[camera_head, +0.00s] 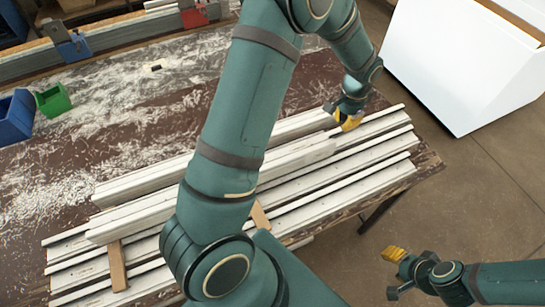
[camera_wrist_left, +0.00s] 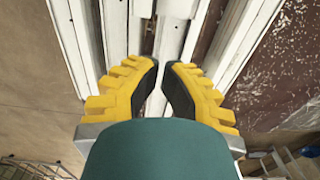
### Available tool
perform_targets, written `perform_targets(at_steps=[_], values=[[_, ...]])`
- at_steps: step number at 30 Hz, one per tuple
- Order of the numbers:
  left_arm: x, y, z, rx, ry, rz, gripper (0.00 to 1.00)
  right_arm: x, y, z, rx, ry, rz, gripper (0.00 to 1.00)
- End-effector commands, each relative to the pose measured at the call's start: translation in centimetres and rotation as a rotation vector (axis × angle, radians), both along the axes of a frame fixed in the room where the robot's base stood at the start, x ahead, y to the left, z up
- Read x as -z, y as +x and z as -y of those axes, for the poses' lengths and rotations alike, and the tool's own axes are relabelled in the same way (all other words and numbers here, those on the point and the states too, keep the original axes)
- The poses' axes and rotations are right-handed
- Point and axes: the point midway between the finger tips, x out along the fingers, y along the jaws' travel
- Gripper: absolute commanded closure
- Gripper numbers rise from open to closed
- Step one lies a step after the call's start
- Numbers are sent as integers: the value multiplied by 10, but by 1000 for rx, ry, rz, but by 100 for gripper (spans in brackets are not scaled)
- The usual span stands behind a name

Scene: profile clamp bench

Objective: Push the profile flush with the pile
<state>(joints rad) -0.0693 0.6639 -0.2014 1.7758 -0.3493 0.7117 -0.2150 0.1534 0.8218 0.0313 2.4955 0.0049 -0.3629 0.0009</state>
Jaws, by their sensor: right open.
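A pile of pale, dusty profiles (camera_head: 385,172) lies across the right part of the bench. A pale profile (camera_head: 310,152) lies on top of the pile, and its right end stops short of the right ends of the profiles below. My left arm hides its middle. My left gripper (camera_head: 350,121) is beside this right end, low over the pile; I cannot tell whether it touches. In the left wrist view its yellow fingertips (camera_wrist_left: 161,64) are close together with a narrow gap, over pale profiles. My right gripper (camera_head: 391,273) is open and empty, off the bench at lower right.
Wooden battens (camera_head: 117,266) lie under the pile. Blue (camera_head: 14,117) and green (camera_head: 53,100) bins stand at the left. Clamps, one blue (camera_head: 74,47) and one red (camera_head: 194,14), sit on the rail at the back. A white box (camera_head: 455,65) stands beyond the bench's right end. The floor at right is clear.

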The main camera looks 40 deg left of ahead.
Motion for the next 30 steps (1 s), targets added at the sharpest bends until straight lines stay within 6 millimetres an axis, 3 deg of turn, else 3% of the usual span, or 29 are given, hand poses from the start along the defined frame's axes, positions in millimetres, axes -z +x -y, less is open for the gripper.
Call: perform_targets(at_steps=[23, 30], values=[[55, 0, 0, -1, 0, 0, 100, 39, 1, -2, 1, -7, -1, 53], [51, -16, -7, -1, 0, 1, 100, 36, 1, -2, 1, -7, -1, 53]])
